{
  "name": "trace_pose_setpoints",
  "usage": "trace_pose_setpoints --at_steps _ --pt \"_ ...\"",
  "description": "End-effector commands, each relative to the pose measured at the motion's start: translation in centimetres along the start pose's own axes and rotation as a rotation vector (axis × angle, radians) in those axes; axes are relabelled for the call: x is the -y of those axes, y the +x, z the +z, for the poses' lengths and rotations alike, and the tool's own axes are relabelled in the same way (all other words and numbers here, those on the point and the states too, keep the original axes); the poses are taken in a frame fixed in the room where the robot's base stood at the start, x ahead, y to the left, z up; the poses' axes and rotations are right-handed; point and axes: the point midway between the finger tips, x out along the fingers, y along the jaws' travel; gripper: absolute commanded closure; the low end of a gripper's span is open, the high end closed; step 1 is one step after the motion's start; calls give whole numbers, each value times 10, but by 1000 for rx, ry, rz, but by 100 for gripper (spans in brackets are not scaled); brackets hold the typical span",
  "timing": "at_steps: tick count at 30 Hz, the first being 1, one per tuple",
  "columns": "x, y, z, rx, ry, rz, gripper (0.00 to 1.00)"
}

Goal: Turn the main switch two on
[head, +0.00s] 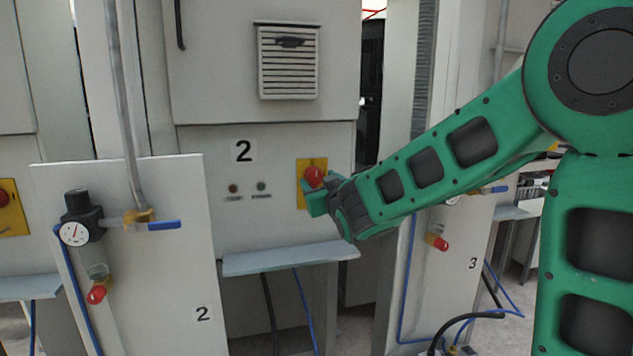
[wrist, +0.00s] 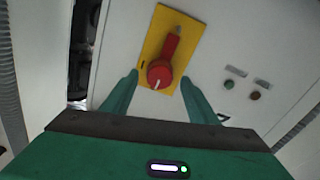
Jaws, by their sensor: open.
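The main switch two is a red rotary knob (head: 314,177) on a yellow plate (head: 304,190), on the grey cabinet front to the right of the "2" label. In the wrist view the red knob (wrist: 160,72) and its yellow plate (wrist: 152,45) show clearly. The knob's handle runs along the plate and a white mark shows on its round end. My gripper (head: 316,203) is at the plate in the head view, partly hiding it. In the wrist view my gripper (wrist: 160,82) is open, one green finger on each side of the knob, with gaps between. Contact cannot be told.
Two indicator buttons (head: 248,188) sit left of the switch. A narrow grey shelf (head: 290,257) juts out below it. A panel with a gauge (head: 75,233) and blue-handled valve (head: 164,225) stands at the left. Another yellow plate (head: 12,210) is at the far left.

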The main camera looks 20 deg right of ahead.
Motion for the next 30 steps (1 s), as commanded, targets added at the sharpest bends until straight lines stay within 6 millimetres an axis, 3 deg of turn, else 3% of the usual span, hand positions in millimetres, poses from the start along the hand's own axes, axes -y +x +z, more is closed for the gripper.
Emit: trace_pose_setpoints --at_steps 7,19,24,30 --pt "0 29 0 1 0 0 46" --pt "0 35 0 1 -1 0 46" --pt "0 35 0 1 -1 0 87" --pt "-3 35 1 1 4 2 87"
